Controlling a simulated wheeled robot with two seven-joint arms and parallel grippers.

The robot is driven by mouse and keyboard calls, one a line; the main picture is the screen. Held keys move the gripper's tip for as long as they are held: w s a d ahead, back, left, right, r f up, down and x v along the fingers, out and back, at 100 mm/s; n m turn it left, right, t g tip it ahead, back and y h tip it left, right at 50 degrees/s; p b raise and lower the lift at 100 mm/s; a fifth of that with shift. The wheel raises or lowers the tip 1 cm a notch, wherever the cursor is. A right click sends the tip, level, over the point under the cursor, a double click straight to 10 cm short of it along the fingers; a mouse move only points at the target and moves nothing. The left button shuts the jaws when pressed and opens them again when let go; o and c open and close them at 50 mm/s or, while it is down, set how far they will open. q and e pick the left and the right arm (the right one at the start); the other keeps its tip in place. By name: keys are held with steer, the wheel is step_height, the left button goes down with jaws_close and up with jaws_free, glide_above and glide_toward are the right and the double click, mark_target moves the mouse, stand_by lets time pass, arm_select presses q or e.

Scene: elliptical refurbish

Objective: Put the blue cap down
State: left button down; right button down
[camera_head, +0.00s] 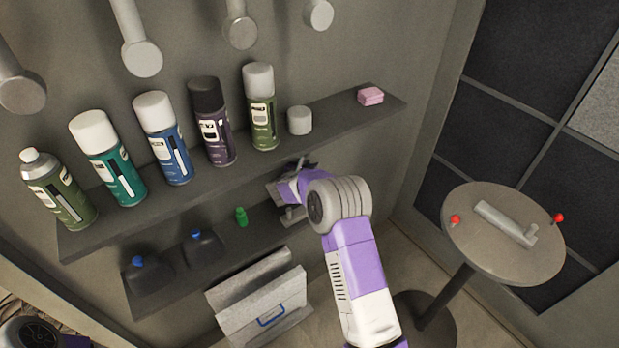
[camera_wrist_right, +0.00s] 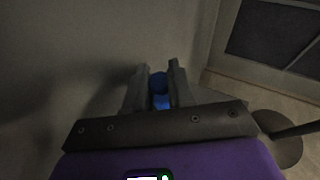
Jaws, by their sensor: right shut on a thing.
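My right gripper (camera_head: 285,192) reaches in below the front of the upper shelf, right of a small green object. In the right wrist view its two dark fingers (camera_wrist_right: 158,84) are closed on a blue cap (camera_wrist_right: 159,101), which is held between them. The head view does not show this cap clearly; the gripper and wrist hide it. My left gripper is not in view.
The upper shelf (camera_head: 343,110) holds several spray cans, a white cap (camera_head: 299,120) and a pink block (camera_head: 370,96). The lower shelf holds two dark blue-capped bottles (camera_head: 205,250) and the green object (camera_head: 241,216). A round table (camera_head: 470,240) stands right.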

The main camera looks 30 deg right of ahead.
step_height(320, 180, down, 5)
steer(key=shift+w+r+b, duration=0.1)
steer(key=shift+w+b, duration=0.05)
steer(key=shift+b, duration=0.6)
steer(key=shift+r, duration=0.1)
steer(key=shift+f, duration=0.25)
steer(key=c, duration=1)
jaws_free()
steer(key=shift+r, duration=0.1)
